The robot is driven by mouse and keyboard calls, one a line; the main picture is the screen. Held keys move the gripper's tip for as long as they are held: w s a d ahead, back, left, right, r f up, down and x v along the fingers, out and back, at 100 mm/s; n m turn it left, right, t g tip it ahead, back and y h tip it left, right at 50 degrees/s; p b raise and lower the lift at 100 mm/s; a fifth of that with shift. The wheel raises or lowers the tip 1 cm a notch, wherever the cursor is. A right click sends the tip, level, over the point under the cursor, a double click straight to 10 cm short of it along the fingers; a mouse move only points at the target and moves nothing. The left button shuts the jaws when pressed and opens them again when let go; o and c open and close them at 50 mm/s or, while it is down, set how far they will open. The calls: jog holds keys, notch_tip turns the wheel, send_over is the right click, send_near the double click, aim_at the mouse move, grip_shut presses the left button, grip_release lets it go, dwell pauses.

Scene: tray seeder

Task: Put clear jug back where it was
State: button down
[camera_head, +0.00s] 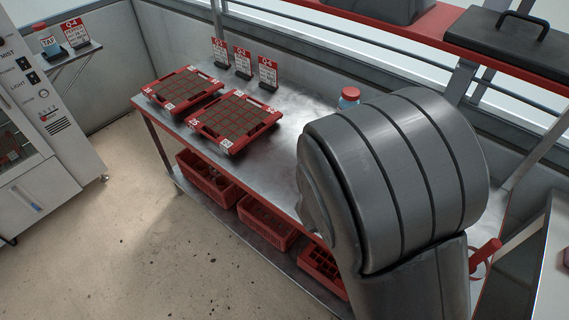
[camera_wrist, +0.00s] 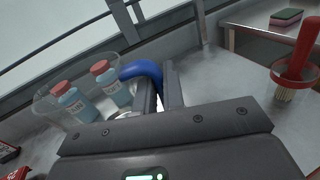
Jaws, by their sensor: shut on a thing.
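My gripper (camera_wrist: 160,88) is shut on the blue handle (camera_wrist: 143,70) of the clear jug (camera_wrist: 42,98) in the wrist view. The jug's see-through wall and rim show faintly to the left of the handle. Two bottles of light blue liquid with red caps (camera_wrist: 110,83) (camera_wrist: 72,101) show through or within the jug's outline; I cannot tell which. The jug's base is hidden by my gripper's body. In the head view my arm hides the gripper and the jug.
A sponge (camera_wrist: 286,17) lies beyond. In the head view, two red seed trays (camera_head: 183,88) (camera_head: 235,121) and several Q cards (camera_head: 243,62) occupy the metal bench (camera_head: 285,140). Bare bench lies right of the trays.

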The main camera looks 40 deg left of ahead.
jog(key=w+a+n+t+y, duration=0.1)
jog(key=w+a+n+y, duration=0.4)
jog(key=a, duration=1.1)
jog(key=shift+m, duration=0.7)
jog(key=shift+s+a+f, duration=0.35)
jog(key=shift+a+f, duration=1.4)
jog(key=shift+f, duration=0.85)
jog(key=shift+s+a+f, duration=0.4)
jog(key=shift+a+f, duration=1.4)
jog(key=shift+f, duration=0.75)
jog(key=shift+s+a+f, duration=0.35)
jog(key=shift+a+f, duration=1.4)
jog(key=shift+f, duration=0.85)
jog(key=shift+f, duration=0.1)
jog(key=c, duration=1.5)
grip_release()
jog(key=shift+c, duration=0.2)
jog(key=s, duration=1.2)
jog(key=shift+a, duration=0.3)
